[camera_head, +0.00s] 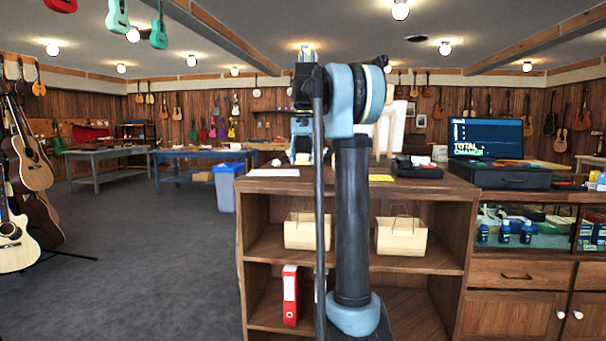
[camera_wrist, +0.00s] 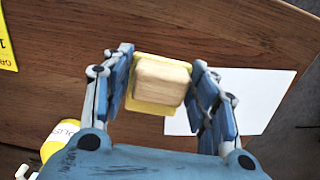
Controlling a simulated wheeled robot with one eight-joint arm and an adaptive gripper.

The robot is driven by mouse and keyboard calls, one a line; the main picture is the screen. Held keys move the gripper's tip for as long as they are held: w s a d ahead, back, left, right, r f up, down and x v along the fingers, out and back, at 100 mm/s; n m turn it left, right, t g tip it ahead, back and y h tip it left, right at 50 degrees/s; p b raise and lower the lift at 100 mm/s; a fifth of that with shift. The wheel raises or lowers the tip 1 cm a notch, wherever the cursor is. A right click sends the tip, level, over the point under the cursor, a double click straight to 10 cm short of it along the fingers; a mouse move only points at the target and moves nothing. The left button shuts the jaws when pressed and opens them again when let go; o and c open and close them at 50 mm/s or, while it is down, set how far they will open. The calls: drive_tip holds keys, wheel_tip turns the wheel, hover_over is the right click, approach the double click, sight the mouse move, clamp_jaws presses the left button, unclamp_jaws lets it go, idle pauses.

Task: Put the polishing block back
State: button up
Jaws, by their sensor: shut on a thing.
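In the wrist view my gripper (camera_wrist: 161,66) is shut on the polishing block (camera_wrist: 158,84), with a finger on either side. The block has a pale wooden body and a yellow layer under it. It is over the brown wooden counter top (camera_wrist: 225,28); I cannot tell whether it touches the wood. A white sheet (camera_wrist: 268,92) lies to the right of the block, partly behind the right finger. In the head view my arm stands in front of the counter (camera_head: 440,188) and hides the block.
A yellow card (camera_wrist: 7,45) and a yellow-labelled thing (camera_wrist: 62,133) are at the left of the wrist view. In the head view a screen (camera_head: 487,136) stands on the counter at right. Paper bags (camera_head: 402,236) and a red binder (camera_head: 290,295) fill shelves below. Open floor (camera_head: 140,260) is at left.

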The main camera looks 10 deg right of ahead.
sight(303, 177)
drive_tip(key=shift+f, duration=2.45)
drive_tip(key=o, duration=1.4)
drive_tip(key=shift+r, duration=0.1)
wheel_tip(303, 177, up, 12)
drive_tip(key=shift+f, duration=0.1)
drive_tip(key=shift+s, duration=0.1)
